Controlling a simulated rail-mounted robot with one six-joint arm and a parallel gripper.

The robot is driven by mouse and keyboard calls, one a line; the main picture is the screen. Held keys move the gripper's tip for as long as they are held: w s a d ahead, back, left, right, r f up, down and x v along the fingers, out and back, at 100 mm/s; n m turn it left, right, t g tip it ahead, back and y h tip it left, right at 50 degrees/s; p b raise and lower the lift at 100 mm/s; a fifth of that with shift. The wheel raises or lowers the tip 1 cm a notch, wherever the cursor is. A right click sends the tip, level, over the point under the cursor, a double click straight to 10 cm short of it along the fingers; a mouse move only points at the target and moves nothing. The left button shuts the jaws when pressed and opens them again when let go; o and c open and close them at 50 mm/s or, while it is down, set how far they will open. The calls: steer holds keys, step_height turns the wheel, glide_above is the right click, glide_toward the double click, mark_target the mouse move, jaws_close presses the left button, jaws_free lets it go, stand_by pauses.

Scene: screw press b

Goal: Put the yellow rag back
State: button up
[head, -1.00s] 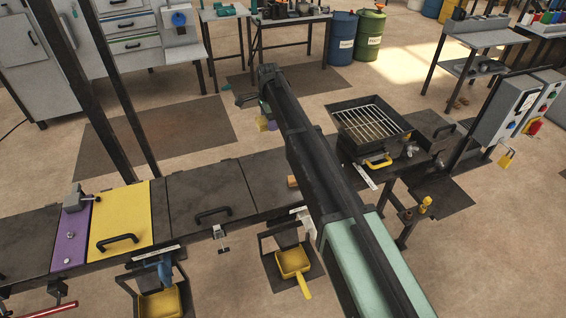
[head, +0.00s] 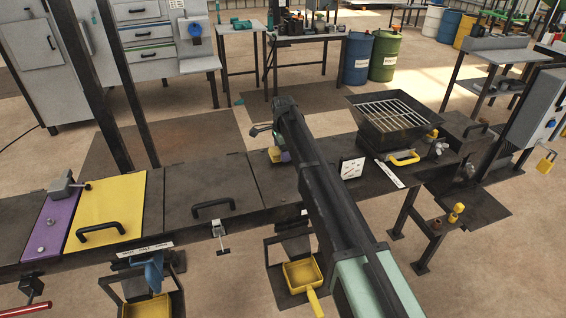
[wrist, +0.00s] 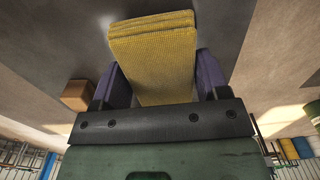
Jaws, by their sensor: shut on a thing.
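The yellow rag (wrist: 152,58) is a folded, woven cloth between the two purple fingers of my gripper (wrist: 160,78) in the wrist view. The gripper is shut on it, and the rag sticks out past the fingertips. My arm hides much of the bench there. I cannot tell whether the rag touches the surface beneath.
A brown block (wrist: 77,95) lies left of my gripper in the wrist view. A white dial gauge (head: 352,168) and a grill-topped box (head: 395,118) stand right of my arm. A yellow panel (head: 110,215) with a black handle lies at the left.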

step_height(320, 180, down, 2)
steer(key=shift+f, duration=0.1)
steer(key=shift+r, duration=0.35)
steer(key=shift+f, duration=0.25)
steer(key=o, duration=1)
steer(key=shift+r, duration=0.1)
step_height(320, 180, up, 12)
steer(key=p, duration=1.2)
steer(key=shift+r, duration=0.15)
